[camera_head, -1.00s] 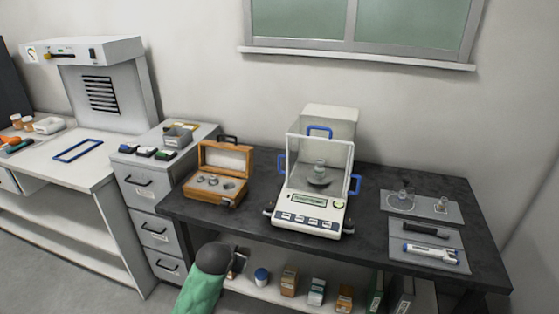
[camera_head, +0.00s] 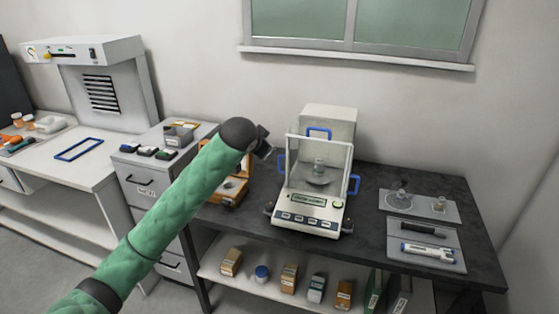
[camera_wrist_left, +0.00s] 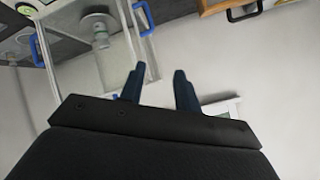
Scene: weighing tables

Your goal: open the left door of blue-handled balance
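The blue-handled balance (camera_head: 314,185) stands on the dark table, with a glass draft shield and a weighing pan inside. Its left door handle (camera_head: 281,165) is blue and shows at the left side of the shield. Another blue handle (camera_head: 356,185) is on the right side and one (camera_head: 319,132) is on top. My left gripper (camera_head: 266,146) is raised just left of the shield, apart from the left handle. In the left wrist view its two dark fingers (camera_wrist_left: 160,88) are spread with nothing between them, and a blue handle (camera_wrist_left: 145,18) shows beyond them. My right gripper is not in view.
A wooden weight box (camera_head: 232,190) stands left of the balance, partly hidden by my left arm. Grey mats (camera_head: 428,257) with glassware and pens lie to the right. Boxes and bottles stand on the shelf (camera_head: 262,287) below.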

